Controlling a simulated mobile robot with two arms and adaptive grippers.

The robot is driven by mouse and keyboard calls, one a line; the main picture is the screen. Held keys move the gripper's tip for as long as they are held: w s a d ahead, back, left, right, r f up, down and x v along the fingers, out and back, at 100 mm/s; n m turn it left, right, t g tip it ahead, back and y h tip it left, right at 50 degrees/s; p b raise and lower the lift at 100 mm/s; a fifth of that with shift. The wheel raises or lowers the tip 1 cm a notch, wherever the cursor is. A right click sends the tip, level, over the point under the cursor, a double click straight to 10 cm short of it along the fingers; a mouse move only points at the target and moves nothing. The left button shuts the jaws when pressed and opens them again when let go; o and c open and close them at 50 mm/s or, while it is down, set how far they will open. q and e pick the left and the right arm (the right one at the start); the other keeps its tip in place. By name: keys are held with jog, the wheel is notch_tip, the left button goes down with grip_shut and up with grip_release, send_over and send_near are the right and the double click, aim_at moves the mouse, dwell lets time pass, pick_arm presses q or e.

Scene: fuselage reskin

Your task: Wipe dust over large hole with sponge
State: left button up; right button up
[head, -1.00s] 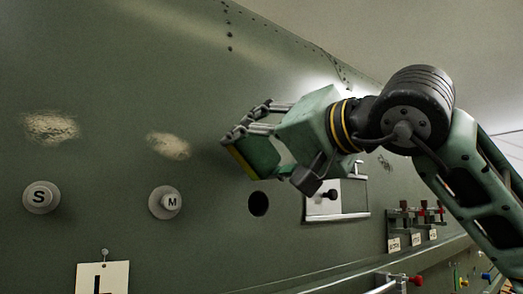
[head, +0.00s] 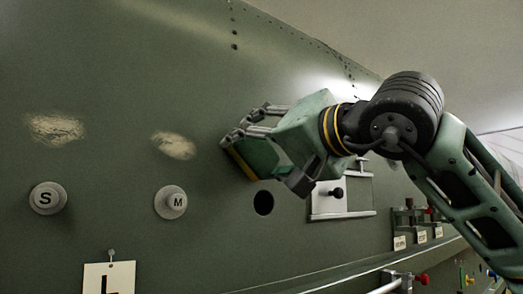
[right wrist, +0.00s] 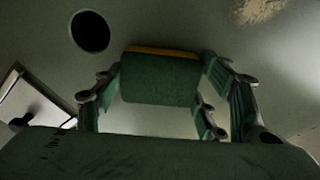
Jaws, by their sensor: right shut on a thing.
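My right gripper (head: 248,150) is shut on a sponge (head: 252,160), green with a yellow strip on the side toward the panel. It holds the sponge at the dark green panel (head: 200,80), just above an open dark round hole (head: 263,203). In the right wrist view the sponge (right wrist: 160,85) sits between the fingers, with the hole (right wrist: 90,31) at upper left. The panel behind the sponge is hidden; no dust shows around it. Pale dust patches lie above the S plug (head: 55,130) and the M plug (head: 174,145). My left gripper is out of view.
The S plug (head: 47,198) and M plug (head: 170,202) stick out of the panel at left. A tag marked L (head: 108,280) hangs below. A metal plate with a black knob (head: 342,207) is right of the hole. Small labelled fixtures (head: 412,225) and a ledge lie lower right.

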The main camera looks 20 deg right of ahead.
aim_at(276, 154)
jog(key=shift+d, duration=0.1)
jog(key=shift+w+d+p, duration=0.25)
jog(key=shift+w+d, duration=0.05)
jog(key=shift+d, duration=0.6)
jog(key=shift+w+d+p, duration=0.2)
jog(key=shift+w+d, duration=0.05)
jog(key=shift+d, duration=0.6)
jog(key=shift+s+a+p, duration=0.1)
jog(key=shift+s+a, duration=0.1)
jog(key=shift+a, duration=0.5)
jog(key=shift+s+a+p, duration=0.15)
jog(key=shift+s+a, duration=0.05)
jog(key=shift+a, duration=0.45)
jog(key=shift+s+a+p, duration=0.1)
jog(key=shift+s+a, duration=0.1)
jog(key=shift+a, duration=0.5)
jog(key=shift+d, duration=0.1)
jog(key=shift+d, duration=0.1)
jog(key=shift+s+d, duration=0.25)
jog(key=shift+s, duration=0.25)
jog(key=shift+b+v, duration=0.6)
jog(key=shift+v, duration=1.8)
